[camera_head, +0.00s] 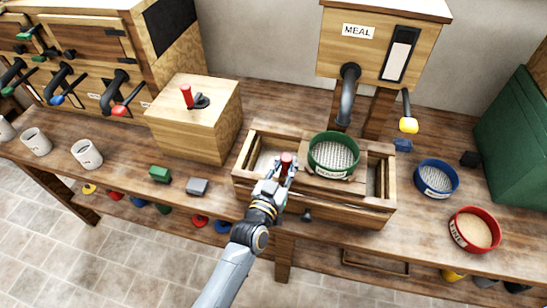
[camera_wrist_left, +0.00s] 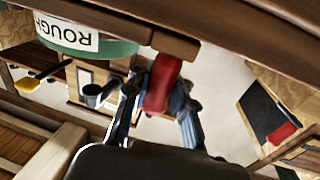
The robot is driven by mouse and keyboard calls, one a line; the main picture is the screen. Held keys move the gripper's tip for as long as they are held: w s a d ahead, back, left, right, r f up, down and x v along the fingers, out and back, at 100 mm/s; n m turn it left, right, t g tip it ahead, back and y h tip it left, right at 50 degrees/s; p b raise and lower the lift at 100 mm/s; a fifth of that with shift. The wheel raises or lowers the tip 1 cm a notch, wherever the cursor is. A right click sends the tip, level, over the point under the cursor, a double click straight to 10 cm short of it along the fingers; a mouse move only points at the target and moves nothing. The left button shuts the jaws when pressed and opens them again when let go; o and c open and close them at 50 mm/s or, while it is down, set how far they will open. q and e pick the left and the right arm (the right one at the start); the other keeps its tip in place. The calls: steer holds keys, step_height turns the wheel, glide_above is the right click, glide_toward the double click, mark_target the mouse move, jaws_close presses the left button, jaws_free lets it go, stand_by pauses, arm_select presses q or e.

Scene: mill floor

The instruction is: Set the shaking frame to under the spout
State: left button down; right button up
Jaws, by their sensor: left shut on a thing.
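The wooden shaking frame (camera_head: 320,183) lies across the long box (camera_head: 340,208) on the bench. It carries a green-rimmed sieve (camera_head: 333,143), labelled ROUGH in the left wrist view (camera_wrist_left: 72,33). The frame's red handle (camera_head: 286,160) is at its left end; my left gripper (camera_head: 284,171) is shut on it. The handle also shows between the fingers in the left wrist view (camera_wrist_left: 161,85). The grey spout (camera_head: 347,97) hangs under the MEAL hopper (camera_head: 375,50), just behind the sieve in the picture; I cannot tell whether they line up exactly. My right gripper is not in view.
A blue sieve (camera_head: 436,180) and a red sieve (camera_head: 475,230) stand on the right. A wooden block with a red lever (camera_head: 187,96) stands left of the box. A yellow-ended lever (camera_head: 408,123) hangs by the hopper. Green and grey blocks lie at front left.

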arm_select(q)
steer(key=shift+s+d+f, duration=0.15)
steer(key=shift+s+f, duration=0.05)
steer(key=shift+f, duration=0.15)
steer(key=c, duration=1.5)
jaws_free()
steer(key=o, duration=0.4)
steer(key=shift+s+r, duration=0.1)
steer(key=shift+r, duration=0.2)
steer(key=shift+s, duration=0.25)
steer(key=v, duration=1.1)
steer(key=shift+s, duration=0.25)
